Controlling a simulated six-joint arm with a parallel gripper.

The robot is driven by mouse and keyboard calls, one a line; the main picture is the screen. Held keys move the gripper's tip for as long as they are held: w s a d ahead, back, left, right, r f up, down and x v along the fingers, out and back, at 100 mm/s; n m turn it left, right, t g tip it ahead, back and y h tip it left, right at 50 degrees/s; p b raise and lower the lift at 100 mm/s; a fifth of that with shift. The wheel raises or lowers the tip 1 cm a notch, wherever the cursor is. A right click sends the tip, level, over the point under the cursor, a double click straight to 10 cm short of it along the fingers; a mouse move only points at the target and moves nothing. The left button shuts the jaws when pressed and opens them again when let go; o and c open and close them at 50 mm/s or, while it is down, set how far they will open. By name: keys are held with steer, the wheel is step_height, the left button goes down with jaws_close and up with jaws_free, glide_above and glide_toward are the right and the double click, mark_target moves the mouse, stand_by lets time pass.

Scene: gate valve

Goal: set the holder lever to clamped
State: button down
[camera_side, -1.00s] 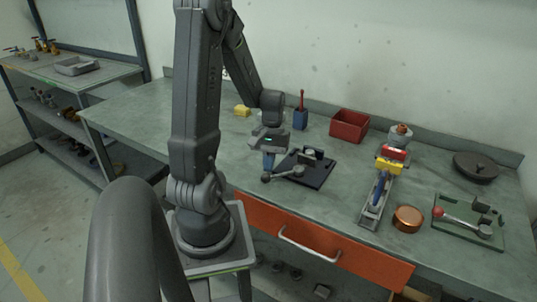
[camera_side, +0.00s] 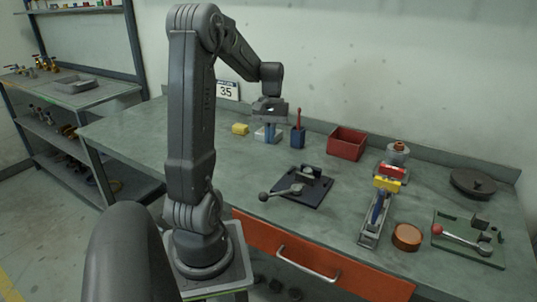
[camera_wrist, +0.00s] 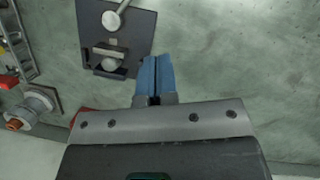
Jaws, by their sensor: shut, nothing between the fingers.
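A black plate fixture (camera_side: 313,199) lies on the bench in the side view, with an upright bracket and a grey lever (camera_side: 280,192). The lever points left, its dark ball end past the plate's left edge. In the wrist view the plate (camera_wrist: 138,38) is at top left, with part of the lever (camera_wrist: 116,14) and a metal block; the lever's end is cut off. My gripper (camera_side: 271,141) is raised behind the fixture, near the back of the bench, apart from the lever. Its blue fingers (camera_wrist: 155,75) are together and empty. I cannot tell which lever position means clamped.
A red bin (camera_side: 347,142) is farther right. A red-knobbed lever on a green plate (camera_side: 460,238) sits far right. The bench left of the fixture is clear.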

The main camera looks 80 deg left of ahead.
steer(key=x, duration=0.9)
steer(key=shift+s+d+f, duration=0.1)
steer(key=shift+f, duration=0.15)
steer(key=d, duration=0.1)
steer(key=s+d+f, duration=0.1)
steer(key=shift+d, duration=0.4)
steer(key=shift+s+d+f, duration=0.15)
steer(key=shift+s+d, duration=0.1)
steer(key=shift+d, duration=0.25)
steer(key=shift+s+d+f, duration=0.1)
steer(key=shift+s+d, duration=0.1)
steer(key=shift+d, duration=0.65)
steer(key=shift+a, duration=0.1)
steer(key=a, duration=0.1)
steer(key=w+a, duration=0.1)
steer(key=a, duration=0.1)
steer(key=shift+w+a+r, duration=0.25)
steer(key=shift+a+r, duration=0.1)
steer(key=shift+r, duration=0.05)
steer(key=v, duration=1)
